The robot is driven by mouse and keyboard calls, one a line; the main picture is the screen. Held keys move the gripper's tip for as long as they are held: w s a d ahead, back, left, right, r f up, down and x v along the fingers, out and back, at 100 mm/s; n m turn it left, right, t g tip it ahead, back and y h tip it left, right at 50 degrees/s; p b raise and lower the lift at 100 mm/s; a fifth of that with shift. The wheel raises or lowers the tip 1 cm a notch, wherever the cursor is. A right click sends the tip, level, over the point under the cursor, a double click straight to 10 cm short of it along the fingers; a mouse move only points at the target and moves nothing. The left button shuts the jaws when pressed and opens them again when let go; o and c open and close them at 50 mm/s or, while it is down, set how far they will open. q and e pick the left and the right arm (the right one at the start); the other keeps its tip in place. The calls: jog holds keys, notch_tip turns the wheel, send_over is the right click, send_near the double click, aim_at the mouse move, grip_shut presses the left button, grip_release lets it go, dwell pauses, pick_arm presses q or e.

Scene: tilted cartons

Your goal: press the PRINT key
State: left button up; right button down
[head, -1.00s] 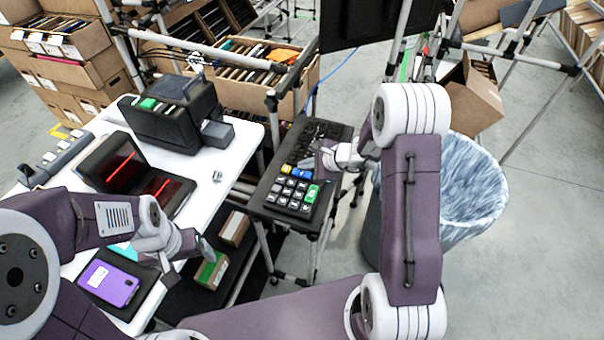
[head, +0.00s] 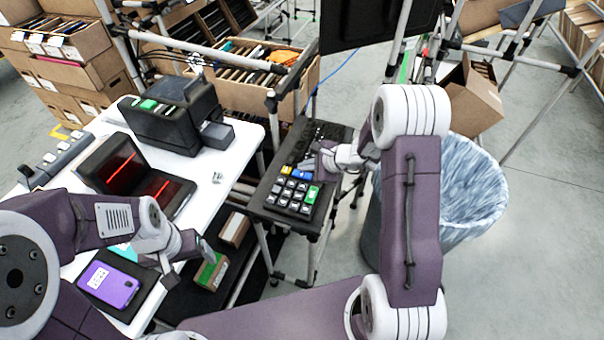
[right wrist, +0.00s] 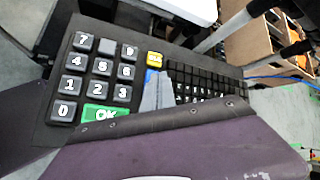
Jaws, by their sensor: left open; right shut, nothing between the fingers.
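The keypad (head: 268,212) is a dark panel on a stand, with several black number keys and a green OK key (head: 311,194). A yellow key (head: 285,170) and a blue key (head: 301,174) sit in its far row; they also show in the right wrist view, yellow (right wrist: 155,59) and blue (right wrist: 151,74). I cannot read a PRINT label on any key. My right gripper (head: 308,166) is shut and empty, its tips (right wrist: 157,84) right by the blue key and partly covering it; contact cannot be told. My left gripper (head: 188,262) is open and empty beside the white table.
A block of small black keys (head: 318,138) lies beyond the number keys. The white table (head: 222,182) holds a black printer (head: 170,122) with a green button, a red-lit scanner (head: 125,165) and a purple phone (head: 112,286). A lined bin (head: 470,190) stands right of the keypad.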

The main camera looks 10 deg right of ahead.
aim_at(305, 175)
dwell(0.7)
jog(key=shift+f+b, duration=0.4)
jog(key=shift+b, duration=0.3)
jog(key=shift+f+b, duration=0.45)
jog(key=shift+b, duration=0.15)
jog(key=shift+r, duration=0.15)
dwell(0.5)
jog(key=shift+r+p, duration=0.5)
jog(key=shift+r, duration=0.2)
notch_tip(305, 175, up, 5)
jog(key=p, duration=0.4)
jog(key=shift+r, duration=0.1)
